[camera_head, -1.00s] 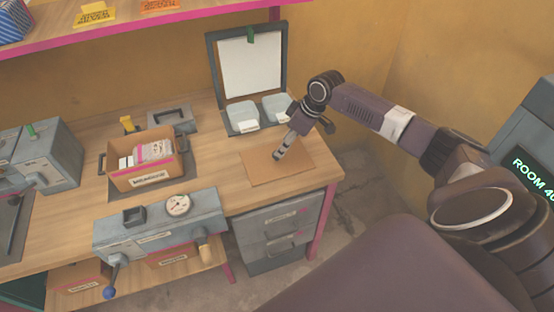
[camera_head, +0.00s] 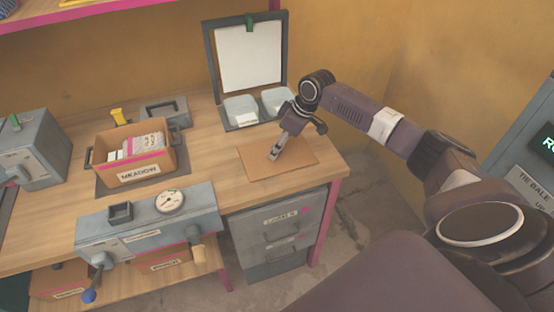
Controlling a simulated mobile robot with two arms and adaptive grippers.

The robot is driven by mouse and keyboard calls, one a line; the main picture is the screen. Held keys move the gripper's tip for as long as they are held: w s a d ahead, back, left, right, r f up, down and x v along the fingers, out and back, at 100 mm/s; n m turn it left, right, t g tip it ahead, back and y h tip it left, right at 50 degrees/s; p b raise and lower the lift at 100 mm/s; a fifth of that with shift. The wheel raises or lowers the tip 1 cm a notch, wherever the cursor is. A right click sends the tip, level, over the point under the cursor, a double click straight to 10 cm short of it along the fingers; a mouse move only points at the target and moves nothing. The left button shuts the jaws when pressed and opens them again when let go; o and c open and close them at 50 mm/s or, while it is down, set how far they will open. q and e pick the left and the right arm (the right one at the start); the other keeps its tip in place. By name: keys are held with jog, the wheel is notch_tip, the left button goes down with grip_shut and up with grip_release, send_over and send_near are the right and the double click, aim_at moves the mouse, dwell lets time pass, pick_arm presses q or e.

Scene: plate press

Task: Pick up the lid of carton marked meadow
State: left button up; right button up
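The open carton marked MEADOW (camera_head: 137,174) stands upright on the bench at left, with pink and white packets (camera_head: 144,145) inside. No lid is on it. A flat brown cardboard-like panel (camera_head: 295,160) lies on the bench at right; I cannot tell from its look whether it is the carton's lid. My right gripper (camera_head: 272,155) points down over the panel's middle, its fingertips at or just above the surface. The fingers look close together, but their gap is too small to judge. My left gripper is not in view.
A grey device with a dial (camera_head: 169,201) sits at the bench's front edge. A hinged case with a white board (camera_head: 249,57) and two pale trays stands behind the panel. A grey box (camera_head: 36,150) is at far left. Bare wood separates carton and panel.

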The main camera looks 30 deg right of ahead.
grip_shut()
dwell(0.3)
jog(key=shift+r, duration=0.1)
